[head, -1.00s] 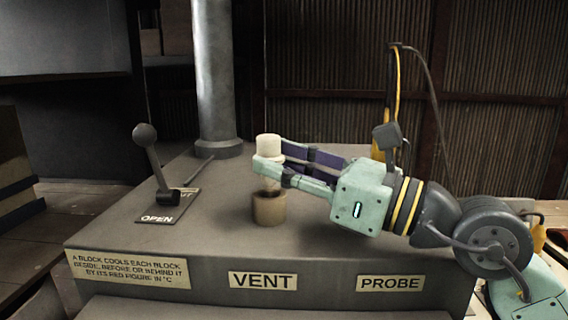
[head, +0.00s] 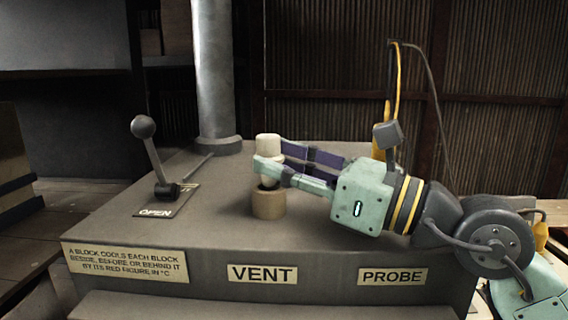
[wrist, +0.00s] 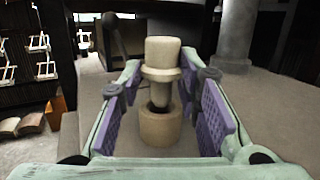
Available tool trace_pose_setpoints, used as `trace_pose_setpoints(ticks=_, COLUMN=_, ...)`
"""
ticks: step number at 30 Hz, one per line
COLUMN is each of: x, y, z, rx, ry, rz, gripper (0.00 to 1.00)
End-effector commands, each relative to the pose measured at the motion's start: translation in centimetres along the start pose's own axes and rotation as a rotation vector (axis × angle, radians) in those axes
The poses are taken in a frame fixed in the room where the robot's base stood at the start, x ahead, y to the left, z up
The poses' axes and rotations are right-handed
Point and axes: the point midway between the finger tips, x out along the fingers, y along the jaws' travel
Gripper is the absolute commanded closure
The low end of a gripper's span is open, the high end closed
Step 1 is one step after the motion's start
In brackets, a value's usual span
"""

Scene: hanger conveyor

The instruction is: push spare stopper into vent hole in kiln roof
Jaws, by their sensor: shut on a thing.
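The pale cream stopper (head: 267,146) is upright in my gripper (head: 270,171). It has a rounded head, a wider flange and a narrower lower end. My gripper's fingers are shut on it from both sides, also in the wrist view (wrist: 161,75). The tan round collar of the vent hole (head: 269,205) stands on the kiln roof (head: 330,228) directly below. In the wrist view the stopper's lower end is at the dark opening of the collar (wrist: 160,130). The flange is clearly above the rim. I cannot tell how far the tip is inside.
A lever with a round knob (head: 143,127) stands left, by an OPEN plate (head: 156,212). A grey flue pipe (head: 214,80) rises behind. VENT (head: 263,274) and PROBE (head: 392,277) labels are on the front face. The roof around the collar is clear.

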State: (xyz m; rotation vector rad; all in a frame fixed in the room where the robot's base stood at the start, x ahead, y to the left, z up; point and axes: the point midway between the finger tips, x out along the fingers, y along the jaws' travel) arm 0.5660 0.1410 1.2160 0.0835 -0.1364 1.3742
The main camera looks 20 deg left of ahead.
Motion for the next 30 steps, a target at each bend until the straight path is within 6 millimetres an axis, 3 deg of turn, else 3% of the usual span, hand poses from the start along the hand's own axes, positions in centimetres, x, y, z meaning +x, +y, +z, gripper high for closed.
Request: trace_pose_setpoints(ticks=30, x=-0.15, y=0.02, z=-0.95, rx=0.000, ry=0.000, rz=0.000, gripper=0.98)
